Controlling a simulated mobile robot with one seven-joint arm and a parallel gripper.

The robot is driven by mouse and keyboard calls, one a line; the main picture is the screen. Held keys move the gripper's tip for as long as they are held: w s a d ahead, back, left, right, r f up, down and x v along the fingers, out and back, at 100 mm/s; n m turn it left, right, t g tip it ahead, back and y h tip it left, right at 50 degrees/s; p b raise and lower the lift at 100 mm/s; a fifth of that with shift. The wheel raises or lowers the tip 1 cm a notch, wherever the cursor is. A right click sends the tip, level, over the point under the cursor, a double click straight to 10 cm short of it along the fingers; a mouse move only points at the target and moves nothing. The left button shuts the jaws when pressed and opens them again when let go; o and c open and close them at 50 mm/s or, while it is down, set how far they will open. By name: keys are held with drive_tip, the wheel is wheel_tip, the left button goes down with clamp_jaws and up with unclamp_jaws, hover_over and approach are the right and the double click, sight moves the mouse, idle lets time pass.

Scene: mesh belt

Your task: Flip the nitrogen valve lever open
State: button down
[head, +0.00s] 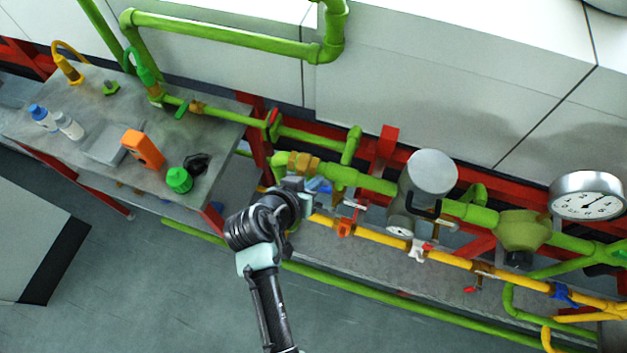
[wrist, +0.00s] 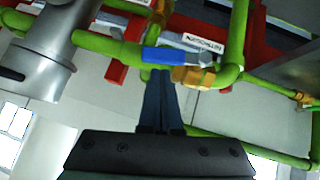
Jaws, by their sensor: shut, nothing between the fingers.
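The nitrogen valve lever has a blue handle (wrist: 165,56) on a metal arm. It points left from the brass valve body (wrist: 193,77) in the wrist view, roughly along the green pipe. My gripper (wrist: 160,74) is shut and empty, its fingertips just below the blue handle in that view. I cannot tell whether they touch it. In the head view my gripper (head: 308,199) is beside the blue handle (head: 319,185), close to the brass valve (head: 300,163). My wrist partly hides the lever there.
A white label (wrist: 202,42) with dark lettering is behind the lever. A grey cylindrical fitting (wrist: 45,50) is left in the wrist view. A yellow pipe (head: 380,229) with several small valves runs near my gripper. A bench (head: 215,125) with bottles and tools is left.

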drive_tip(key=shift+f, duration=0.25)
drive_tip(key=shift+s+d+f+m+y+b, duration=0.2)
drive_tip(key=shift+d+f+m+y+b, duration=0.2)
drive_tip(key=shift+d+f+y+b, duration=0.3)
drive_tip(key=shift+a+r, duration=0.1)
